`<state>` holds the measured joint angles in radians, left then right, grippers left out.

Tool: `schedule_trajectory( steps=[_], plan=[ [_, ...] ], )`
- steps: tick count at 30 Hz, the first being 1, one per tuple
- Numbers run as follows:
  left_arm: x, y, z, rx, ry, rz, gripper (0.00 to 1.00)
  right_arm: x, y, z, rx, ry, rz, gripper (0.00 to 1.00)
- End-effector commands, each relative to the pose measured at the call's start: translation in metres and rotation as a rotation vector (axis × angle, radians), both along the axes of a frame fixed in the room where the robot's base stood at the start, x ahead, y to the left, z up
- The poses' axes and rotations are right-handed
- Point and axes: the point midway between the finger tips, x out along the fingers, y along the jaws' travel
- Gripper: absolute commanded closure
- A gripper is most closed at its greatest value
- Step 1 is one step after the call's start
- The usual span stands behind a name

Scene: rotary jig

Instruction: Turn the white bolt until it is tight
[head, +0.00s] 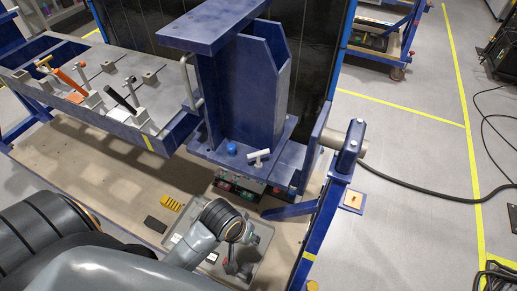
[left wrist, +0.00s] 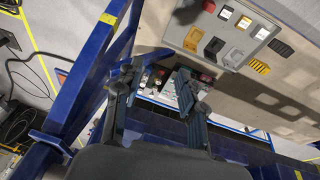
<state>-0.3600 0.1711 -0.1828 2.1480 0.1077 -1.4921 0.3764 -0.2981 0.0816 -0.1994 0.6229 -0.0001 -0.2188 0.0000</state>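The white bolt (head: 258,157), with a T-shaped head, stands on the base plate of the blue jig (head: 205,152), right of a blue bolt (head: 231,148). My left gripper (head: 236,264) is lower in the head view, over the grey tray and well apart from the white bolt. In the left wrist view its two dark fingers (left wrist: 157,78) are spread with nothing held between them. I cannot make out the white bolt in the left wrist view. My right gripper is in neither view.
The grey tray (head: 263,228) lies on the floor board, with yellow (head: 171,203) and black (head: 155,224) pieces beside it. Switch boxes (head: 238,187) sit below the base plate. A blue post (head: 318,225) stands at right. Clamps (head: 122,97) line the left beam.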

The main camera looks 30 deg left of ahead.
Motion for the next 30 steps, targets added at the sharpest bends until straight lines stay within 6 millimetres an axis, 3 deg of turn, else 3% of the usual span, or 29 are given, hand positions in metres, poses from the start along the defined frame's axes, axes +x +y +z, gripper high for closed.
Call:
schedule_trajectory(
  steps=[1, 3, 8, 13, 17, 24, 30],
  plan=[
    [0.011, -0.002, 0.017, -0.023, 0.005, 0.055, 0.60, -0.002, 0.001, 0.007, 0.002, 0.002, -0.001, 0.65],
    [0.022, -0.005, 0.030, -0.057, 0.025, 0.145, 0.60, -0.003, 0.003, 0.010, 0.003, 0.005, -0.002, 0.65],
    [0.055, -0.009, 0.050, -0.124, 0.085, 0.390, 0.60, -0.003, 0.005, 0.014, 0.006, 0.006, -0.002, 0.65],
    [0.101, -0.002, 0.069, -0.171, 0.162, 0.737, 0.60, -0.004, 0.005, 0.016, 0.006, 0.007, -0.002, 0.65],
    [0.137, 0.013, 0.086, -0.186, 0.208, 1.043, 0.60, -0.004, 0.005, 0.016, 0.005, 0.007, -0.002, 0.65],
    [0.199, 0.053, 0.135, -0.202, 0.240, 1.644, 0.60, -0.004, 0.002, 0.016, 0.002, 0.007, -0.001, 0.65],
    [0.224, 0.078, 0.170, -0.217, 0.238, 1.986, 0.60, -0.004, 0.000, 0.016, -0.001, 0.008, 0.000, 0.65]
  ],
)
